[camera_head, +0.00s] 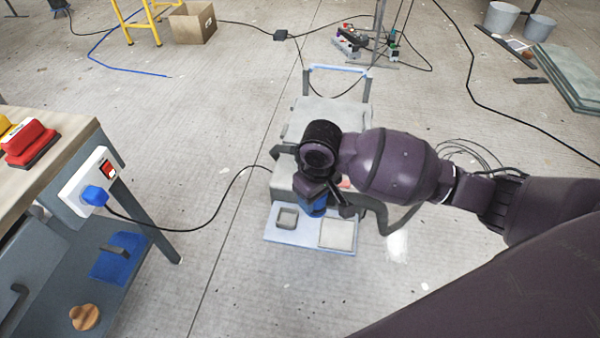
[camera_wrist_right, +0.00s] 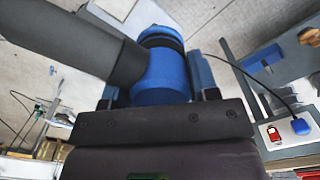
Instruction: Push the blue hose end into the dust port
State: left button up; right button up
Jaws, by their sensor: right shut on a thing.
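My right gripper (camera_head: 318,196) comes in from the right, pointing down over the front of a grey machine (camera_head: 312,115). It is shut on the blue hose end (camera_head: 314,209). In the right wrist view the blue hose end (camera_wrist_right: 160,78) sits between the jaws (camera_wrist_right: 158,95), with a thick dark grey hose (camera_wrist_right: 65,38) running from it to the upper left. In the head view the hose (camera_head: 378,212) bends round at the machine's right side. I cannot make out the dust port; my gripper and wrist cover part of the machine's front. My left gripper is not in view.
A pale blue plate (camera_head: 268,237) with a square ring (camera_head: 287,218) and a grey square pad (camera_head: 338,234) lies in front of the machine. A workbench (camera_head: 75,140) with a switched socket box stands left. A black cable (camera_head: 215,219) runs from it to the machine.

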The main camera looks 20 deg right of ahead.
jog(key=s+m, duration=0.1)
jog(key=r+m, duration=0.1)
jog(key=m, duration=0.1)
jog(key=shift+s+d+r+p, duration=0.15)
jog(key=shift+s+p, duration=0.25)
jog(key=shift+s+d, duration=0.1)
jog(key=shift+d, duration=0.05)
